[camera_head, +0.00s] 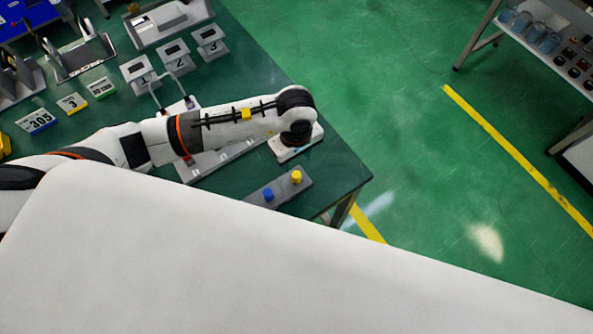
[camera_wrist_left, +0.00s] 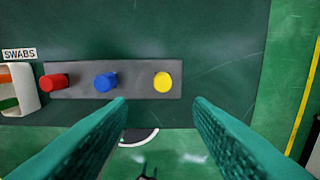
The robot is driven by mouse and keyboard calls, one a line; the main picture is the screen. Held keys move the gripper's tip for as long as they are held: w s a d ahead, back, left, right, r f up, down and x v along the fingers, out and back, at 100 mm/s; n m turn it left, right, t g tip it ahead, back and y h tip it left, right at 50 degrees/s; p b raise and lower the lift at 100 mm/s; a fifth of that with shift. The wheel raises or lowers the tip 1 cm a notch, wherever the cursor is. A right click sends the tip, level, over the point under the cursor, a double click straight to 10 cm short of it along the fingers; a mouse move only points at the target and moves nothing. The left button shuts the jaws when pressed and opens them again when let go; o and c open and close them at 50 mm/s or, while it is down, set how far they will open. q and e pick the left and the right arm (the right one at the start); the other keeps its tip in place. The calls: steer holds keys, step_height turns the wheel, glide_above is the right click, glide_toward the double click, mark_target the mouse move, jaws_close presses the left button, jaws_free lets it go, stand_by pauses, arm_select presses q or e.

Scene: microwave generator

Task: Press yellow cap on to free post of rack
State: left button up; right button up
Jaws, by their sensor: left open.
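A yellow cap (camera_wrist_left: 162,82) sits at the right end of a grey rack (camera_wrist_left: 135,84) in the left wrist view. A blue cap (camera_wrist_left: 105,82) is in the middle and a red cap (camera_wrist_left: 54,82) at the left. In the head view the rack (camera_head: 282,189) lies near the table's corner, with the yellow cap (camera_head: 296,176) and blue cap (camera_head: 268,194) showing. My left gripper (camera_head: 297,145) is beyond the rack there, its fingers hidden. In the wrist view its teal fingers (camera_wrist_left: 158,104) are open and empty, apart from the yellow cap. I see no bare post.
A white holder (camera_wrist_left: 18,90) by a SWABS label stands left of the rack. Several grey stands (camera_head: 173,57) and number signs are on the table's left side. A large white surface hides the head view's bottom. A shelf with jars (camera_head: 545,38) stands across the floor.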

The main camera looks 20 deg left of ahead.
mark_target(296, 174)
arm_select(q)
steer(key=f, duration=0.1)
steer(key=f+b, duration=0.1)
steer(key=f, duration=0.1)
steer(key=shift+w+b, duration=0.3)
step_height(296, 174, down, 6)
steer(key=b, duration=0.5)
steer(key=shift+a+r, duration=0.1)
steer(key=shift+r, duration=0.05)
steer(key=shift+f+b, duration=0.3)
steer(key=shift+f, duration=0.05)
arm_select(e)
step_height(296, 174, down, 7)
steer(key=w, duration=0.2)
steer(key=shift+a, duration=0.4)
steer(key=shift+w+d, duration=0.2)
steer(key=shift+d, duration=0.1)
arm_select(q)
steer(key=shift+b, duration=0.45)
arm_select(e)
steer(key=shift+f, duration=0.5)
